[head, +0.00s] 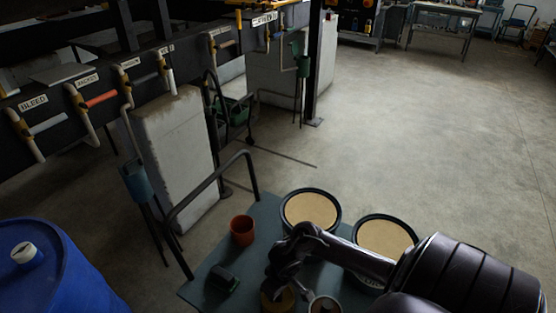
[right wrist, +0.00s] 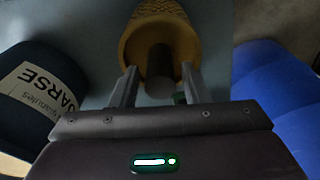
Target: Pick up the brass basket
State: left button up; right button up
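The brass basket (right wrist: 162,22) is a yellow, textured, rounded thing at the top centre of the right wrist view. A dark cylindrical grip (right wrist: 160,70) stands out from it toward the camera. My right gripper (right wrist: 160,84) is open, with one finger on each side of this grip and visible gaps between. In the head view, the basket (head: 278,301) shows partly at the bottom edge, under my right gripper (head: 277,287), on a grey-blue cart top. My left gripper is not in view.
The cart (head: 205,275) also carries a red-orange cup (head: 242,230), a dark block (head: 222,280) and a small round container (head: 324,304). Two tan-filled tubs (head: 310,208) (head: 384,235) stand close beside the arm. A blue drum (head: 50,270) is at left. Open floor lies beyond.

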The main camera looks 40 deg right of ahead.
grip_shut()
jog(key=shift+r, duration=0.15)
